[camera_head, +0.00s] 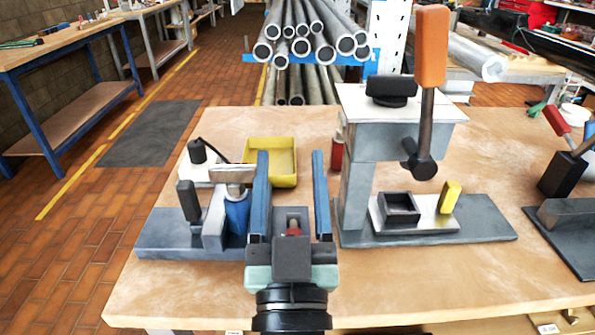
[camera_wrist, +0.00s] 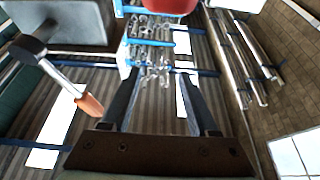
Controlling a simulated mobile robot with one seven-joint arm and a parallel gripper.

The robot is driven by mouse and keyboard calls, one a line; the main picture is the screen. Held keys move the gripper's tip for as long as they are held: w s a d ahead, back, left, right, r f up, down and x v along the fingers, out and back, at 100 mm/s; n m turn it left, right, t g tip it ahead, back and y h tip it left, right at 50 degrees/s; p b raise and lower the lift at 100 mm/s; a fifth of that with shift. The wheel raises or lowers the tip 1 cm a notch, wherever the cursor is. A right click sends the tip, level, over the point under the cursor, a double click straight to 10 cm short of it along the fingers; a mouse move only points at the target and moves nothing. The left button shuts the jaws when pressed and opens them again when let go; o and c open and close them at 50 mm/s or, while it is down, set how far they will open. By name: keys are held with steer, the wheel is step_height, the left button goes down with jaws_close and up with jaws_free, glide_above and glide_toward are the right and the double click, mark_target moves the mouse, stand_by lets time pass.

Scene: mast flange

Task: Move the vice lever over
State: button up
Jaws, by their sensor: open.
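The vice (camera_head: 165,241) is a low grey fixture on the left of the bench, with an upright grey jaw plate. What looks like its lever (camera_head: 188,201) is a short upright stick with a black grip at its left end. A blue cylinder (camera_head: 237,214) with a pale metal head stands beside the jaw plate. My gripper (camera_head: 290,160) is open and empty, its two blue fingers apart, right of the lever and touching nothing I can make out. It hides part of the vice's right end. In the wrist view, my gripper (camera_wrist: 158,76) is also open; the vice does not show.
A press (camera_head: 358,185) with an orange-handled lever (camera_head: 430,48) stands close on my gripper's right; that handle shows in the wrist view (camera_wrist: 90,106). A yellow tray (camera_head: 284,180) lies behind. A red-handled tool (camera_head: 557,120) is far right. The bench front is clear.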

steer(key=s+f+g+p, duration=0.1)
steer(key=p, duration=0.1)
steer(key=s+f+p, duration=0.1)
steer(key=f+p, duration=0.1)
steer(key=p, duration=0.1)
steer(key=s+f+g+p, duration=0.1)
steer(key=p, duration=0.1)
steer(key=shift+s+f+g, duration=0.1)
steer(key=shift+f+g, duration=0.2)
steer(key=shift+f, duration=0.05)
steer(key=g+p, duration=0.2)
steer(key=p, duration=0.5)
glide_toward(294, 228)
steer(key=w, duration=0.3)
steer(key=w+r, duration=0.1)
steer(key=w, duration=0.2)
steer(key=w+r, duration=0.1)
steer(key=w, duration=0.3)
jaws_close()
